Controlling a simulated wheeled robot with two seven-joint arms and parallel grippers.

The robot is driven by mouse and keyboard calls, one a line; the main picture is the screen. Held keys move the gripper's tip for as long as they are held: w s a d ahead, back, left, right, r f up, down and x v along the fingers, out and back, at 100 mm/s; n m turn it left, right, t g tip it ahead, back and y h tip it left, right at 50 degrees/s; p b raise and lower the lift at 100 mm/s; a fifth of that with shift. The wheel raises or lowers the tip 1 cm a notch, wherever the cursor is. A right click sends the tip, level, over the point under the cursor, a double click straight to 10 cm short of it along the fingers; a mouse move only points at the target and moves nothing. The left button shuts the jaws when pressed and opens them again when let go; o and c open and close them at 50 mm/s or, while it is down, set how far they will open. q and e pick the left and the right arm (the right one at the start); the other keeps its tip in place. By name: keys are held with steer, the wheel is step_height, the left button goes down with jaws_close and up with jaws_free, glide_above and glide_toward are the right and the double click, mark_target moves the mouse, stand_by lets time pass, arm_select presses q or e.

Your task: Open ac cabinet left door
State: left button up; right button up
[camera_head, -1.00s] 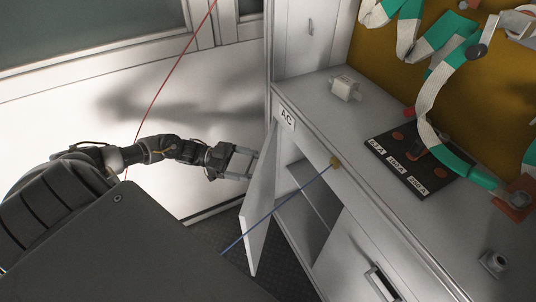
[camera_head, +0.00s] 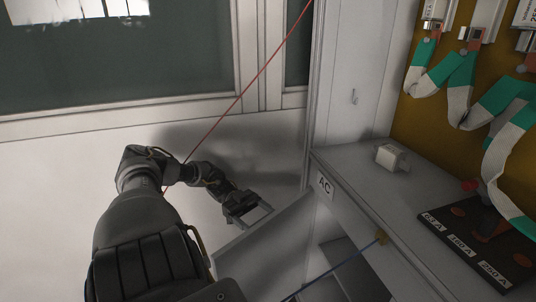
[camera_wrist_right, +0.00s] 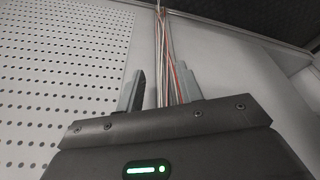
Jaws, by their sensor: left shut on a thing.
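The AC cabinet (camera_head: 350,215) stands at the right in the head view, with an "AC" label at its front corner. Its left door (camera_head: 268,252) is swung open towards the left wall, and part of the inside shows. My left gripper (camera_head: 262,213) is at the outer side of the door, near its top, and is shut on it. The exact hold is hidden by the door. In the right wrist view, my right gripper (camera_wrist_right: 160,88) has its fingers apart, with thin cables running behind the gap.
On the cabinet top are a small white block (camera_head: 392,157) and a black board (camera_head: 480,240) with fuse ratings. Green and white straps hang at the right. A white wall with a window stands behind my left arm. A perforated panel (camera_wrist_right: 60,80) shows in the right wrist view.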

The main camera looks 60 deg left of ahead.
arm_select(q)
steer(key=shift+a, duration=0.15)
arm_select(e)
steer(key=shift+s+d+r, duration=0.15)
steer(key=shift+s+r, duration=0.2)
steer(key=shift+r, duration=0.3)
arm_select(q)
steer(key=o, duration=1.3)
steer(key=shift+o, duration=0.2)
